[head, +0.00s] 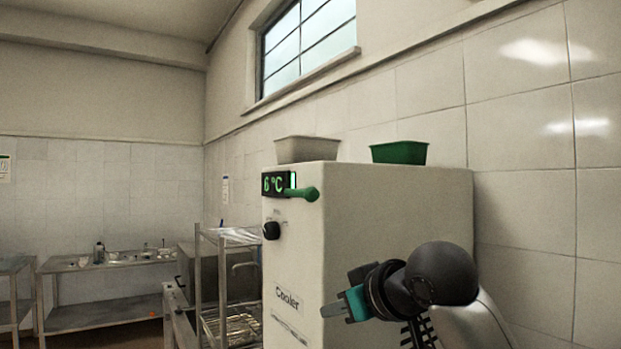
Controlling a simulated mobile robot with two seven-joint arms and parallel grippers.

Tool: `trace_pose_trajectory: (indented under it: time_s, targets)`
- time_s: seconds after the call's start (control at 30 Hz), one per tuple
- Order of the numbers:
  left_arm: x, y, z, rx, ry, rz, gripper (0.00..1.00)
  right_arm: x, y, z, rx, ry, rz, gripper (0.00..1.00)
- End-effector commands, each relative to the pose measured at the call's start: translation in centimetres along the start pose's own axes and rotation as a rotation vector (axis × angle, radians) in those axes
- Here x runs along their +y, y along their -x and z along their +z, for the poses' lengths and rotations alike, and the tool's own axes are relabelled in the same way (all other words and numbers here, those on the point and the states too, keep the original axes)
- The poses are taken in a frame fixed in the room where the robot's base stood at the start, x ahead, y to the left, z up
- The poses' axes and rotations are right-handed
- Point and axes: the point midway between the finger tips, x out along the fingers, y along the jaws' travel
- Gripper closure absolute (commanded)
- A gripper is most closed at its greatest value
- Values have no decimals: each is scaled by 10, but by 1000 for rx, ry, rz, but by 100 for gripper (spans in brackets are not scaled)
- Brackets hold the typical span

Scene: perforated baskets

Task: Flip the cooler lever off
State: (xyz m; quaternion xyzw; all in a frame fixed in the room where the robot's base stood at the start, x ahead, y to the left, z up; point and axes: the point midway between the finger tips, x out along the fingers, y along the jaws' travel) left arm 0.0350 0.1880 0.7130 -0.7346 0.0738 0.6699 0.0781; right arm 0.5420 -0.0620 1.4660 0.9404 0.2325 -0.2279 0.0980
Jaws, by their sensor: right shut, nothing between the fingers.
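The cooler (388,225) is a white box with "Cooler" on its narrow front face. A lit green display (274,183) reads 6 °C near the top of that face. The green lever (303,193) sticks out beside the display, pointing to the right. A black knob (271,230) sits below. My right gripper (335,306) is low in front of the cooler's side, below and right of the lever and apart from it. My left gripper is not in view.
A white bin (306,149) and a green bin (399,152) stand on top of the cooler. A metal rack (228,285) stands left of it. Metal tables with small items (110,258) are at the far left. A tiled wall is close behind the cooler.

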Motion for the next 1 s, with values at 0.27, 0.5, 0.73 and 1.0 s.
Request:
trace_pose_trajectory:
  time_s: [0.27, 0.5, 0.73, 1.0]
  targets:
    - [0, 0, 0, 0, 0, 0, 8, 6, 52, -94, 112, 55, 11, 100]
    - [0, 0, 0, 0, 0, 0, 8, 5, 109, -162, 199, 92, 22, 100]
    - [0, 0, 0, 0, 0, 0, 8, 1, 151, -201, 255, 111, 27, 100]
    - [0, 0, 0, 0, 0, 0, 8, -1, 164, -211, 271, 116, 28, 100]
